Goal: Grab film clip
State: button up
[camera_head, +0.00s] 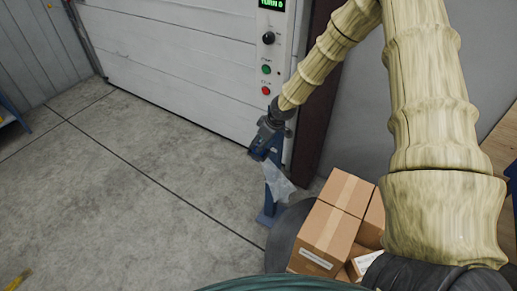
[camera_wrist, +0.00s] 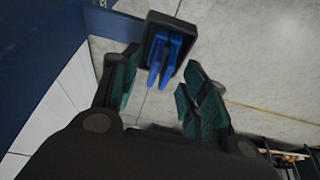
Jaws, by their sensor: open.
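In the wrist view, a dark block with two bright blue prongs (camera_wrist: 167,55) shows beyond and between my finger tips. It looks like the film clip, but I cannot be sure. My gripper (camera_wrist: 158,88) is open, with one teal-padded finger on each side. The left finger is close to the block; I cannot tell whether it touches. In the head view, my gripper (camera_head: 266,143) is at the top of a blue post (camera_head: 270,205), its fingers hard to make out. A piece of translucent film (camera_head: 278,183) hangs just below it.
Taped cardboard boxes (camera_head: 328,232) stand right of the post, near my body. A white shutter door (camera_head: 180,55) with a control panel (camera_head: 268,60) is behind. The concrete floor (camera_head: 110,200) at left is mostly clear. A large blue surface (camera_wrist: 40,45) fills the wrist view's upper left.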

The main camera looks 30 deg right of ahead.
jog(key=shift+x, duration=0.85)
grip_shut()
